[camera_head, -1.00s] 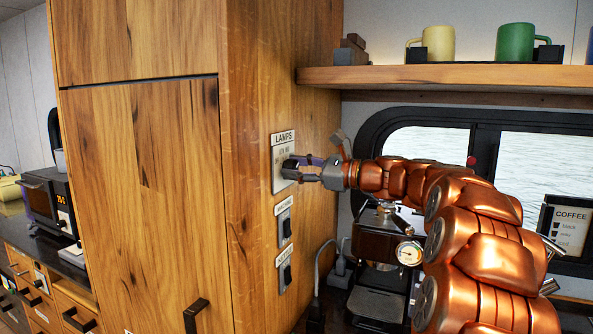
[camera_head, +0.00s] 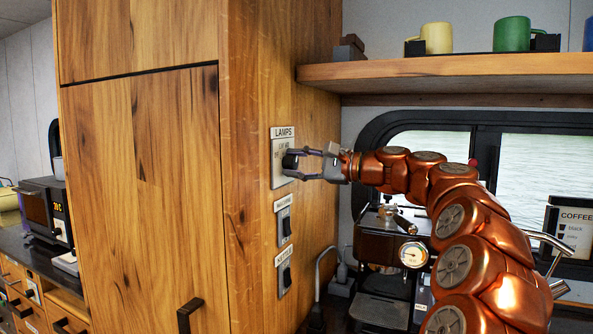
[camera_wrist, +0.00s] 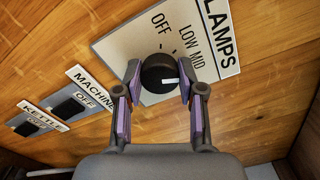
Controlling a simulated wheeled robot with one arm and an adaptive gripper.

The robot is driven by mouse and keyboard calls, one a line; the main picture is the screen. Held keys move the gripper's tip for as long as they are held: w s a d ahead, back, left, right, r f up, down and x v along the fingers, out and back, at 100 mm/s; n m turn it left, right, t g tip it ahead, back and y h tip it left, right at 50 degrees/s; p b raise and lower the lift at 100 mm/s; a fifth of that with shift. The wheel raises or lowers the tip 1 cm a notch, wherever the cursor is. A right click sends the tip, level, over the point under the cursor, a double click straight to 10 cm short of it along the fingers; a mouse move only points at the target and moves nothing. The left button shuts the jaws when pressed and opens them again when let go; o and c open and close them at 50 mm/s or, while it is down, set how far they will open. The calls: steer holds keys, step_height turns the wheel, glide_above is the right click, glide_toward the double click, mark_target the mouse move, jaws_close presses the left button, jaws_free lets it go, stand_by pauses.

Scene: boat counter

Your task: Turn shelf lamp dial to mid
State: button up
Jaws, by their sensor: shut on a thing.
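The lamp dial (camera_wrist: 158,73) is a round black knob with a white mark. It sits on a pale plate (camera_wrist: 112,45) labelled LAMPS, with OFF, LOW and MID legible. The mark points right in the wrist view, towards the right finger, slightly below the MID lettering. That finger hides part of the scale, so I cannot tell the exact setting. My gripper (camera_wrist: 159,78) is shut on the dial, one finger on each side. In the head view the dial (camera_head: 290,160) shows at the tip of my gripper (camera_head: 298,163), on the wooden cabinet's side.
The machine switch (camera_head: 285,226) and kettle switch (camera_head: 285,277) are below the lamp plate. A coffee machine (camera_head: 383,248) stands under my arm. A wooden shelf (camera_head: 450,75) with mugs is above, right. The tall cabinet (camera_head: 145,200) fills the left.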

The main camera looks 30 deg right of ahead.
stand_by(0.3)
steer(key=o, duration=1.1)
steer(key=shift+o, duration=0.2)
steer(key=v, duration=1.2)
steer(key=shift+f, duration=0.1)
